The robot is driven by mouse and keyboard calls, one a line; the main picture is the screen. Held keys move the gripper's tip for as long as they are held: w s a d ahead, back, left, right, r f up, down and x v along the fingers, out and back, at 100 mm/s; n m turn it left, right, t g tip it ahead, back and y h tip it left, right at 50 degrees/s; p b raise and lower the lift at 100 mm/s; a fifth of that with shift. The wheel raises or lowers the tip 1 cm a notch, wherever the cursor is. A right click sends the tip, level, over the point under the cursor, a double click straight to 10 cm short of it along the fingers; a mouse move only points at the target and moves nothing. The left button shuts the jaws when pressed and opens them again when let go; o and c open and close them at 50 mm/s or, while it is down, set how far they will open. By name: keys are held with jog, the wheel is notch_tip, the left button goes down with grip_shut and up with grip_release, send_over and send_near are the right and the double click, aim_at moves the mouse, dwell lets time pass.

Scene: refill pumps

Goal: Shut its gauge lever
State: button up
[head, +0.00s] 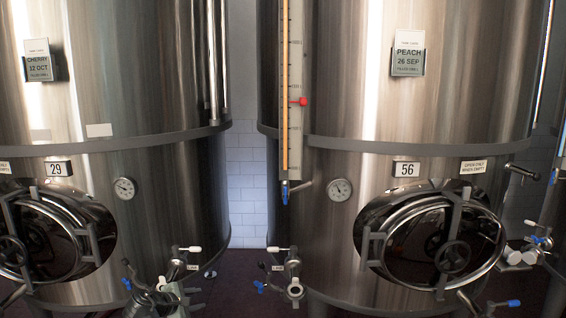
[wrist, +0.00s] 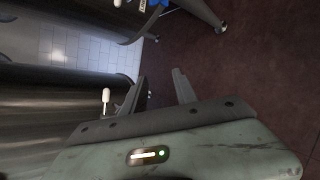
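Tank 56 (head: 350,110), labelled PEACH 26 SEP, carries a tall level gauge (head: 292,140) with an orange column and a red marker (head: 299,102). At the gauge's foot is a small valve with a blue lever (head: 285,195) that hangs straight down, in line with the gauge. A short metal stub points right from this valve. The gauge lever cannot be made out in the wrist view.
Tank 29 (head: 150,90), labelled CHERRY, stands on the left. Low valves with white and blue handles (head: 293,268) stick out below both tanks. A round hatch (head: 435,245) projects from tank 56. In the wrist view a white-tipped handle (wrist: 106,97) is close to the left finger.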

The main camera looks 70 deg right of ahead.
jog(key=s+d+r+n+g+h+p, duration=0.1)
jog(key=s+d+r+n+h+p, duration=0.1)
jog(key=s+d+r+p, duration=0.5)
jog(key=s+d+r+n+g+h, duration=0.1)
jog(key=s+d+r+n, duration=0.1)
jog(key=d+r, duration=0.65)
jog(key=n+g+h+p, duration=0.1)
jog(key=n+h+p, duration=0.2)
jog(key=n+p, duration=0.2)
send_near(285, 196)
jog(key=d, duration=0.6)
jog(key=s+d, duration=0.1)
jog(key=d, duration=0.1)
jog(key=shift+s+d+r, duration=0.1)
jog(key=shift+d+r, duration=0.1)
jog(key=shift+r, duration=0.2)
jog(key=shift+a, duration=0.1)
grip_shut()
jog(key=shift+r, duration=0.1)
